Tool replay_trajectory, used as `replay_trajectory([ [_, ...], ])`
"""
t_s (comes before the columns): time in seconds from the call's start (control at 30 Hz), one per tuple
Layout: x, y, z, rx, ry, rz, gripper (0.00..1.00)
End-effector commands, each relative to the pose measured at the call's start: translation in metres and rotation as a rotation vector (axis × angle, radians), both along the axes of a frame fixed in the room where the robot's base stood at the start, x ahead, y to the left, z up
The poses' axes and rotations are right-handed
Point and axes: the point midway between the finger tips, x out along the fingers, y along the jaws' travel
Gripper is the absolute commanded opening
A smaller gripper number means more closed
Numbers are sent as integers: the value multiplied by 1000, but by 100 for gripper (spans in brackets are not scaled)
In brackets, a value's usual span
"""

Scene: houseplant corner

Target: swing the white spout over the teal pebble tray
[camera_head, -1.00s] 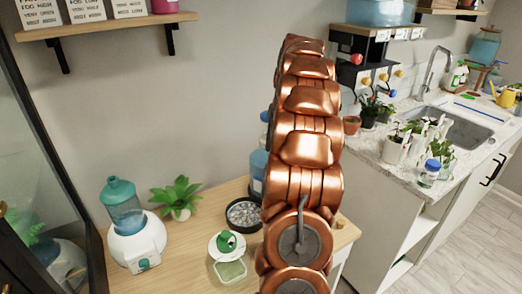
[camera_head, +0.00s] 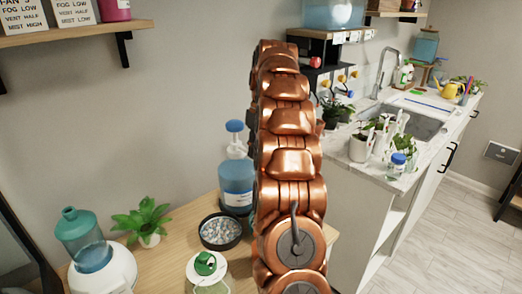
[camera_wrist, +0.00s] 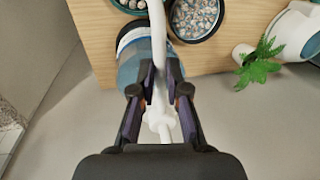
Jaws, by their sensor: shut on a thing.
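In the wrist view my gripper (camera_wrist: 160,80) is shut on the white spout (camera_wrist: 156,22), a curved tube running up past the fingers to the top edge. A blue bottle (camera_wrist: 128,65) is beneath the spout, partly covered by it and my fingers. A pebble tray with a dark, possibly teal rim (camera_wrist: 126,9) is cut off at the top edge, just left of the spout. In the head view my copper arm hides my gripper and the spout; the blue pump bottle (camera_head: 236,185) shows left of the arm.
A black pebble tray (camera_head: 217,248) lies close by, right of the spout in the wrist view. A green fern (camera_head: 142,217), a white dispenser with a teal bottle (camera_head: 78,232) and a green-topped white pot (camera_head: 206,266) stand on the wooden table. A sink counter is at the right.

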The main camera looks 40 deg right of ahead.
Motion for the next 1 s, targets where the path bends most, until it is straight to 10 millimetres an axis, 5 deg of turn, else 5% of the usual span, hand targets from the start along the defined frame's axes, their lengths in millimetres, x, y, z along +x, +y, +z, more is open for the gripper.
replay_trajectory([
  [0.3, 1, -2, 2, -5, -6, 1, 0],
  [0.33, 0, -2, 1, -5, -6, 1, 16],
  [0.57, 0, -1, 1, -3, -4, 0, 39],
  [1.0, -7, -8, 1, 0, -1, -52, 39],
])
